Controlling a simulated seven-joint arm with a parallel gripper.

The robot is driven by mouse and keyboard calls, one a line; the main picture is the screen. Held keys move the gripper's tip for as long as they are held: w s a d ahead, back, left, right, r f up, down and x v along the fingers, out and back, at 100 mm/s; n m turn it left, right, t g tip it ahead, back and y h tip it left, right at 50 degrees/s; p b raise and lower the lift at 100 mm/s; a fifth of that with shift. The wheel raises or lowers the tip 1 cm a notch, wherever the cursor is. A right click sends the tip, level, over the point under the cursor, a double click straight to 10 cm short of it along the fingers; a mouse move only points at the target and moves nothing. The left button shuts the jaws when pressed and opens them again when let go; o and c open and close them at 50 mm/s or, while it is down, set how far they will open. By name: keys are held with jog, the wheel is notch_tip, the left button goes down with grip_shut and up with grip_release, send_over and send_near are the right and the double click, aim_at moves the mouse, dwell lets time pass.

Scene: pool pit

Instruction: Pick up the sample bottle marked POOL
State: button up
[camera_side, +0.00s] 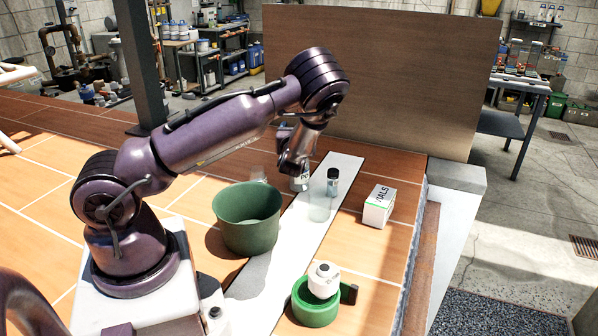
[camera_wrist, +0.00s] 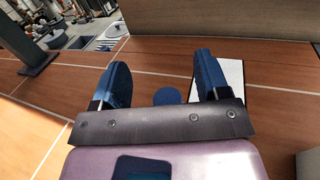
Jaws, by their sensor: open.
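My gripper (camera_side: 292,162) hangs over the far part of the white strip, fingers open. In the wrist view my two blue fingers (camera_wrist: 163,80) stand apart, with a round blue top (camera_wrist: 167,97) showing between them. In the side view a bottle with a pale label (camera_side: 299,183) stands just below my gripper, partly hidden by it. Right of it stands a small bottle with a dark cap (camera_side: 333,181). A clear, empty-looking vessel (camera_side: 319,209) stands nearer the camera. I cannot read POOL on any of these.
A green tub (camera_side: 247,232) stands left of the white strip (camera_side: 290,238). A white box marked VIALS (camera_side: 378,206) is at right. A white container (camera_side: 323,279) sits on a green ring (camera_side: 315,310) in front. A tall brown panel (camera_side: 385,80) stands behind.

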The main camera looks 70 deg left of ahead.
notch_tip(320, 180, down, 2)
jog(key=shift+f, duration=0.1)
notch_tip(320, 180, down, 4)
jog(key=shift+f, duration=0.1)
jog(key=shift+x, duration=1.5)
jog(key=shift+c, duration=0.3)
grip_shut()
